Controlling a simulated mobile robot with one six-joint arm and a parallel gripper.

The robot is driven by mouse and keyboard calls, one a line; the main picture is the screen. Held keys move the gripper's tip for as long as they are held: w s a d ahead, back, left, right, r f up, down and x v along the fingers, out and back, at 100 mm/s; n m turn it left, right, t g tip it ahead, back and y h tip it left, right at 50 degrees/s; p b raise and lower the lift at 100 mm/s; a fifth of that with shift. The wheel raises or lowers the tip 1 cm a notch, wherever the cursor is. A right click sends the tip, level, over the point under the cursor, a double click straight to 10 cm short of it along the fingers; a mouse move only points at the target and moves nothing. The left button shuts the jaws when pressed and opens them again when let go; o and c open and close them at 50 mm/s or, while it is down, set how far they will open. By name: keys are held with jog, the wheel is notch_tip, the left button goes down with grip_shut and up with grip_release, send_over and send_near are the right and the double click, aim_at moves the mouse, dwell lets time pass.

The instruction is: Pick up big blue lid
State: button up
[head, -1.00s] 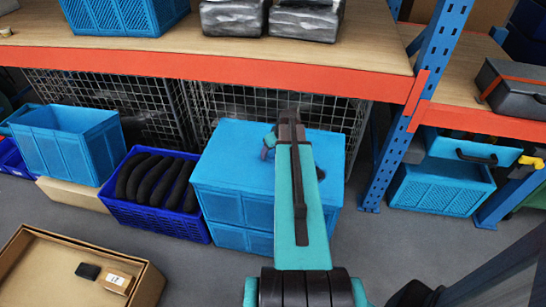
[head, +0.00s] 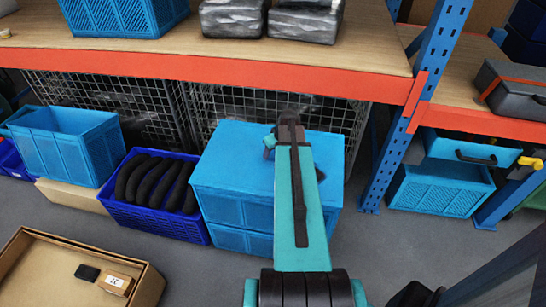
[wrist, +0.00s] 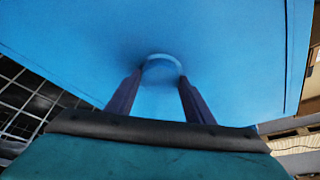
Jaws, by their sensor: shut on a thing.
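The big blue lid (head: 232,168) is the flat top of a large blue box (head: 232,208) on the floor under the shelf in the head view. In the wrist view the lid (wrist: 225,40) fills most of the picture, with a short round knob (wrist: 162,66) of the same blue. My gripper (wrist: 161,76) is shut on this knob, one dark finger on each side. In the head view my arm covers part of the lid and hides the fingers and the knob. The lid looks level, and I see no gap between it and the box.
An orange-edged shelf (head: 200,69) overhangs the box's back, with wire mesh (head: 225,100) behind. A dark blue crate of black curved pieces (head: 157,183) stands close on the left. A blue rack post (head: 400,150) stands on the right. Grey floor lies in front.

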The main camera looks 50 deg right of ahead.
aim_at(274, 154)
jog(key=shift+d+r, duration=0.1)
jog(key=shift+r, duration=0.1)
jog(key=shift+r, duration=0.75)
jog(key=shift+r+b, duration=0.35)
jog(key=shift+r, duration=0.45)
jog(key=s+a, duration=0.1)
jog(key=s, duration=0.1)
jog(key=s+a, duration=0.1)
jog(key=s, duration=0.1)
jog(key=s+a+b, duration=0.1)
jog(key=s, duration=0.2)
jog(key=shift+a+r, duration=0.25)
jog(key=shift+r, duration=0.1)
jog(key=shift+s+a+r, duration=0.1)
jog(key=shift+s+r, duration=0.05)
jog(key=shift+s, duration=0.05)
jog(key=shift+r+p, duration=0.1)
jog(key=shift+p, duration=0.85)
jog(key=shift+s+p, duration=0.2)
jog(key=shift+p, duration=0.95)
jog(key=p, duration=0.2)
jog(key=s+p, duration=0.1)
jog(key=p, duration=0.2)
jog(key=shift+a+r, duration=0.1)
jog(key=shift+a, duration=0.15)
